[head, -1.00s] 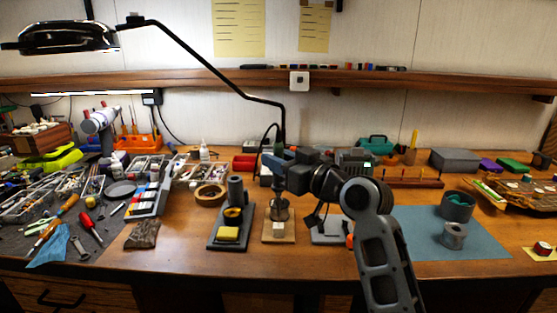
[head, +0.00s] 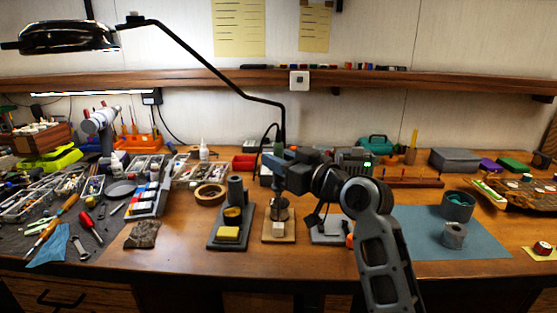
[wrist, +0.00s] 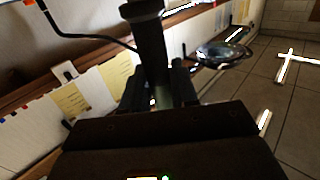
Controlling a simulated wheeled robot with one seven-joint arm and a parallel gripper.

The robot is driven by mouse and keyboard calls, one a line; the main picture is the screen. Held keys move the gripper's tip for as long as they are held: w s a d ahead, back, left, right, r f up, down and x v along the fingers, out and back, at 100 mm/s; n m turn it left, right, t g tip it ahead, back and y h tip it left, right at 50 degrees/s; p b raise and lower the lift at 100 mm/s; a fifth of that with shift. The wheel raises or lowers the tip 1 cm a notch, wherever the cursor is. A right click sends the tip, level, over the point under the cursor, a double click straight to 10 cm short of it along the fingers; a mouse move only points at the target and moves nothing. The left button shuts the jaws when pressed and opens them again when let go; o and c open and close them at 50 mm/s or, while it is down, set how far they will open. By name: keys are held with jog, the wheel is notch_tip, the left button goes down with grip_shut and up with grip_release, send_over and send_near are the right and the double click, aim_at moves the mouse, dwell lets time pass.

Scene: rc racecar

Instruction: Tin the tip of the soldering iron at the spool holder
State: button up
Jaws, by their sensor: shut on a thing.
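My gripper (head: 276,162) is above the spool holder in the head view. It is shut on the soldering iron, whose dark handle (head: 279,148) stands up from the fingers. In the wrist view the handle (wrist: 150,45) rises between the two fingers (wrist: 158,92). The spool holder (head: 279,237) has a light wooden base with a pale block at its front and a grey spool shape above. The gripper and iron hide part of it. The iron's tip is too small to make out, so I cannot tell whether it touches the solder.
A dark iron stand (head: 213,241) with a tube and yellow sponge (head: 228,233) is just left of the spool holder. A small grey-white plate (head: 328,234) is to the right. A blue mat (head: 415,246) with grey cups lies further right. A lamp arm (head: 215,65) spans above.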

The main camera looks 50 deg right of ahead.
aim_at(279, 142)
jog(key=shift+f+b, duration=0.5)
jog(key=shift+f, duration=0.15)
dwell(2.1)
jog(key=shift+r, duration=0.2)
dwell(1.5)
jog(key=shift+r+p, duration=2.45)
jog(key=shift+r, duration=0.5)
